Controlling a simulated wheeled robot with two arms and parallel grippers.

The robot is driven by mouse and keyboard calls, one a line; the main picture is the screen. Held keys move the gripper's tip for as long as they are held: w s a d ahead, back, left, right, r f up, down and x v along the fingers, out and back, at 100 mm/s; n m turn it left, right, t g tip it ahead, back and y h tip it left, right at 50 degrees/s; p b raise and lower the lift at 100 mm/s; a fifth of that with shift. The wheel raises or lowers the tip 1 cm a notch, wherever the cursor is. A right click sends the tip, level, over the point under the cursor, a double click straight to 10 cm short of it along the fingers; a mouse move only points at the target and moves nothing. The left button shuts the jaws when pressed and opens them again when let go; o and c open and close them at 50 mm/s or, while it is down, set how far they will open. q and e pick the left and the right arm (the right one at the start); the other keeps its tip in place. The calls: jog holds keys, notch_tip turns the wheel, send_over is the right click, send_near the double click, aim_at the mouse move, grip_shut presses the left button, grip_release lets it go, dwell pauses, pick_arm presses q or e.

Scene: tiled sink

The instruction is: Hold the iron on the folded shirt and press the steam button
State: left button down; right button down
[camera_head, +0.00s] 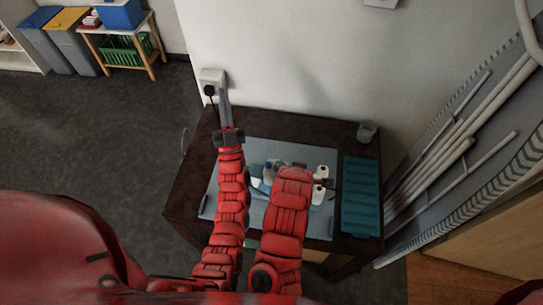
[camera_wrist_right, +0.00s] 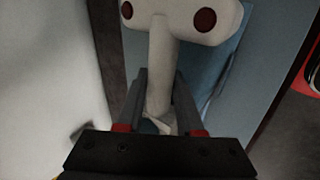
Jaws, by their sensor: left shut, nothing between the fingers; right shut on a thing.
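The white iron's T-shaped grip with two dark red round buttons (camera_wrist_right: 168,14) shows at the top of the right wrist view. My right gripper (camera_wrist_right: 160,85) is shut on the pale stem below it. In the head view, white parts of the iron (camera_head: 321,171) show beside my right forearm, which hides much of it. A light-blue cloth, apparently the folded shirt (camera_wrist_right: 217,62), lies below the grip; contact between iron and cloth is hidden. My left gripper (camera_head: 224,95) is shut and empty, pointing up near the wall socket, away from the iron.
The dark table (camera_head: 187,180) carries a grey-blue mat (camera_head: 320,226), a teal ribbed piece (camera_head: 360,195) and a small cup (camera_head: 366,131). A socket with a black plug (camera_head: 210,85) is on the wall. A grey board with pale bars (camera_head: 460,130) leans at right.

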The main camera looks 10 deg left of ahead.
pick_arm(q)
jog(key=w+d+f+m+g+h, duration=0.1)
jog(key=w+f+m+g+h, duration=0.2)
jog(key=w, duration=0.8)
jog(key=w+d+f+m+g+h, duration=0.1)
jog(key=w+d+m+g+h, duration=0.2)
jog(key=w, duration=0.7)
jog(key=w+d+m+g+h, duration=0.7)
jog(key=d+m, duration=0.4)
jog(key=m, duration=0.1)
jog(key=s+d+m+g+h, duration=0.1)
jog(key=s+d+m+g, duration=0.5)
jog(key=s+m+g, duration=0.45)
jog(key=s+a+m+g+y, duration=0.2)
jog(key=s+a+m+g, duration=0.1)
jog(key=s, duration=0.6)
jog(key=s+a+r+m+g+y, duration=0.1)
jog(key=s+a+m+g+y, duration=0.2)
jog(key=s+a+m, duration=0.3)
jog(key=s, duration=0.4)
jog(key=shift+y, duration=0.3)
